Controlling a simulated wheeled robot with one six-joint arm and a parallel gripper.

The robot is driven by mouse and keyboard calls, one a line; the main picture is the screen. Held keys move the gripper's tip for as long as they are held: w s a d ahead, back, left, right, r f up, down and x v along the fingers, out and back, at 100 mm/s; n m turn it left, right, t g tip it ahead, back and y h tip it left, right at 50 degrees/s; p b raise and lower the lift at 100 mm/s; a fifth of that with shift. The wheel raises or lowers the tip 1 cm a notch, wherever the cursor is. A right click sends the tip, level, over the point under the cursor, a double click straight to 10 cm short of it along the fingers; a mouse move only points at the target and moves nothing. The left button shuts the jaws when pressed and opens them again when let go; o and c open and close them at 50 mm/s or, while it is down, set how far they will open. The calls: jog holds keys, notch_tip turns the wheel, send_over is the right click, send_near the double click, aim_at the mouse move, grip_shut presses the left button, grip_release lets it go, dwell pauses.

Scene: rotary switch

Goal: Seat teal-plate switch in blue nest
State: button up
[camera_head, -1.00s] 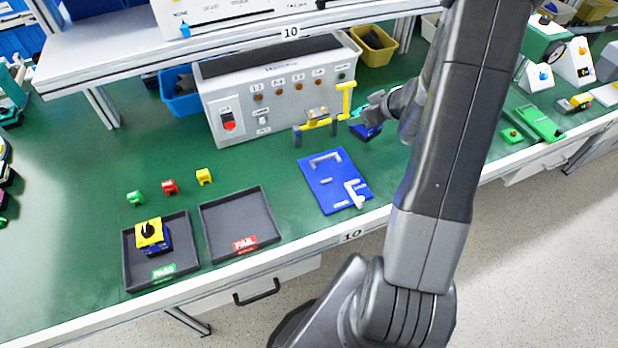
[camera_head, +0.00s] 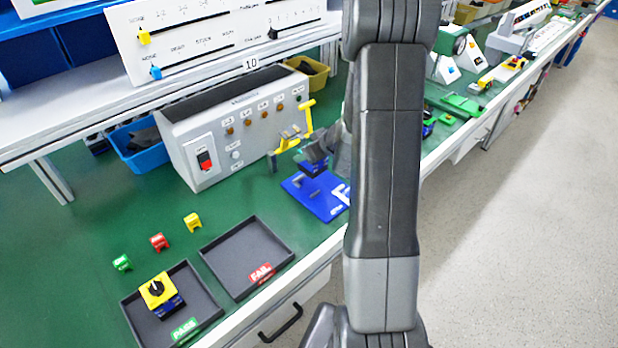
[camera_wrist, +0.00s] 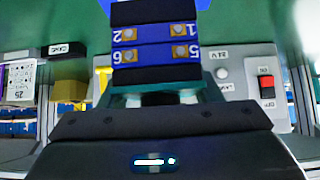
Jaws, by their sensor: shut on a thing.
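My gripper (camera_head: 317,153) is shut on the switch (camera_head: 312,169), partly hidden by my arm in the head view. In the wrist view the switch (camera_wrist: 155,52) shows a dark body with blue terminal blocks marked 2, 1, 6 and 5. A teal strip, which may be its plate, shows below the blocks. The blue nest (camera_head: 325,208) lies flat on the green bench, with a white corner piece on its right side. The switch appears over the nest's back part; I cannot tell whether they touch. My arm hides the nest's right edge.
A grey test box (camera_head: 205,150) with a yellow clamp (camera_head: 291,140) stands close behind the nest. A FAIL tray (camera_head: 235,262) is empty. A PASS tray (camera_head: 205,308) holds a yellow-plate switch (camera_head: 158,290). Three small coloured tags lie behind the trays.

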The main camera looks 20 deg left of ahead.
aim_at(321, 163)
jog(key=shift+f+b, duration=0.8)
jog(key=shift+f, duration=2)
jog(key=shift+f, duration=0.2)
jog(key=o, duration=1.1)
jog(key=shift+r, duration=0.1)
jog(key=shift+r, duration=0.2)
jog(key=p+v, duration=0.3)
jog(key=v, duration=0.9)
jog(key=shift+s, duration=0.1)
